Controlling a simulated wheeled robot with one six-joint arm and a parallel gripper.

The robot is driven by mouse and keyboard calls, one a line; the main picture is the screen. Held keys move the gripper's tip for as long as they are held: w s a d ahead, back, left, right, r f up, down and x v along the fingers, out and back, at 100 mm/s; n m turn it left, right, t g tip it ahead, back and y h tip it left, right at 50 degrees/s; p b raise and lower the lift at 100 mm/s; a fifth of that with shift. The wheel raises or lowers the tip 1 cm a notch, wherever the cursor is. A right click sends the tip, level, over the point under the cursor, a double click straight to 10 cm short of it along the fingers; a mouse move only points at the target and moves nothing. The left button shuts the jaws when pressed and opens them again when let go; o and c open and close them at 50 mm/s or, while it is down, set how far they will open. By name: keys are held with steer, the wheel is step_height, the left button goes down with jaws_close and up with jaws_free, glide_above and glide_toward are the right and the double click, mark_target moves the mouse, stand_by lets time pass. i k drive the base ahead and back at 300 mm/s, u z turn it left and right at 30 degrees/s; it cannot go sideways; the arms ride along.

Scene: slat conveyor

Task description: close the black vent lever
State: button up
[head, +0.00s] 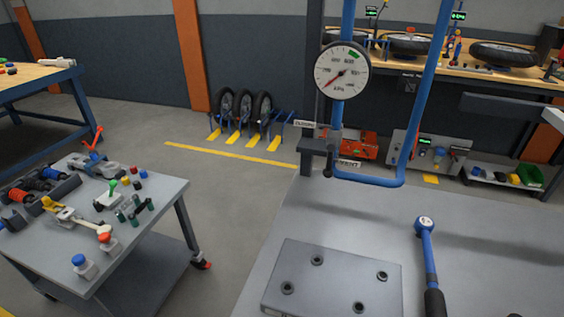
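A dark valve (334,141) sits low on the left leg of the blue pipe (347,110), below a round white gauge (342,71). A small black lever (327,167) appears to hang down beside the pipe there. A partly hidden label ending in "ENT" (349,163) is close to its right. The lever is small and dark against a dark bracket, so its exact angle and whether it is open are hard to tell. The gauge's red needle points to the lower left. My gripper is not in view.
The grey bench (500,240) holds a plate with several holes (330,287) and a blue torque wrench (428,255) with a black handle. A cart (150,205) with small parts stands at left. Open floor (235,190) lies between cart and bench.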

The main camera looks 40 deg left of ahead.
mark_target(328, 173)
steer(key=u, duration=1.25)
